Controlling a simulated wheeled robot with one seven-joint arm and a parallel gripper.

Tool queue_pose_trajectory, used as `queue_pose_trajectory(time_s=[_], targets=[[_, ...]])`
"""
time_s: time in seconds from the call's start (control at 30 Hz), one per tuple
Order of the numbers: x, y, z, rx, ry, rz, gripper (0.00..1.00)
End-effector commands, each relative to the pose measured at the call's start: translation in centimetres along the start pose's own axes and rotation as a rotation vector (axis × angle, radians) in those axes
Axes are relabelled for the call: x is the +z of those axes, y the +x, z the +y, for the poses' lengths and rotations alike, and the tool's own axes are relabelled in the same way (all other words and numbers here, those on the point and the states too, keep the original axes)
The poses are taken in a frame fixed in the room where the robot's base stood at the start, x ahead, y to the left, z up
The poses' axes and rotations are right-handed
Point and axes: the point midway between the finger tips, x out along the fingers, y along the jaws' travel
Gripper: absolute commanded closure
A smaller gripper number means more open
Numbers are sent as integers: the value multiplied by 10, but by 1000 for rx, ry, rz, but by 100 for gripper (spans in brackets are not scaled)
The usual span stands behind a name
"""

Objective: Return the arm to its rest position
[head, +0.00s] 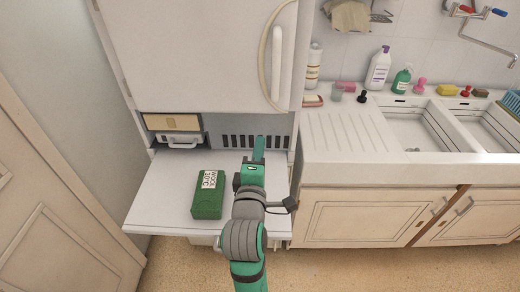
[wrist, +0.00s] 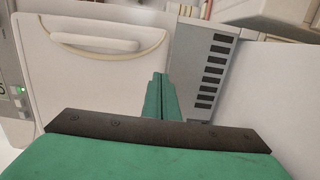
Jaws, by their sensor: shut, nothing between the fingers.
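My gripper (head: 259,150) is shut and empty in the head view. My arm reaches up from the bottom of the head view. A green box with a white label (head: 208,203) lies on the shelf to the left of my gripper, apart from it.
A white cabinet door (head: 200,50) with a handle is above the shelf. To the right is a sink counter (head: 345,135) with bottles and small items. Lower cabinets (head: 360,217) stand below it. Floor is free in front.

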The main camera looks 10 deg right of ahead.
Motion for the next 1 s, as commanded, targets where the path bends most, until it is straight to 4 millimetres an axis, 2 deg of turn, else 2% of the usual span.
queue_pose_trajectory(time_s=[0.27, 0.37, 0.47, 0.67, 1.0], targets=[[1, -9, -2, -2, 3, 0, 100], [-2, -12, -11, -8, 29, 9, 100], [-8, -20, -33, -25, 90, 29, 100], [-25, -52, -91, -68, 282, 80, 100], [-43, -127, -176, -156, 615, 139, 100]])
